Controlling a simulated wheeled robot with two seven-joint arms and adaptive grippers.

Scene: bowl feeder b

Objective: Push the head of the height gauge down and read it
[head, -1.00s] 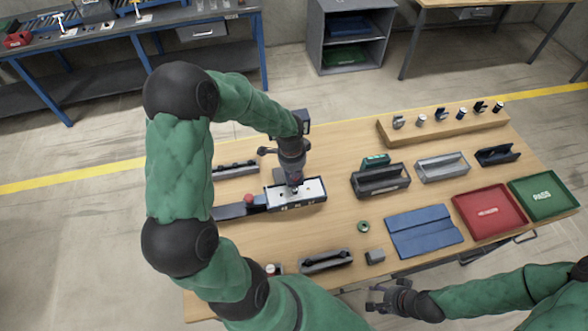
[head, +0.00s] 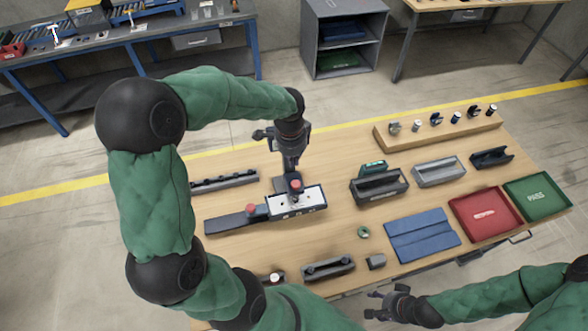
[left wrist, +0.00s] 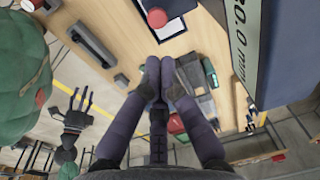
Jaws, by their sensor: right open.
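The height gauge (head: 279,183) stands on the table at the back edge of a white-topped block (head: 314,198), mostly hidden behind my left gripper. My right gripper (head: 383,303) is open and empty at the front edge.
A dark slide with a red knob (head: 251,209) lies left of the block. Grey holders (head: 379,187), a blue mat (head: 422,235), a red tray (head: 485,215) and a green PASS tray (head: 538,197) fill the right. A wooden rack (head: 438,131) stands at the back.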

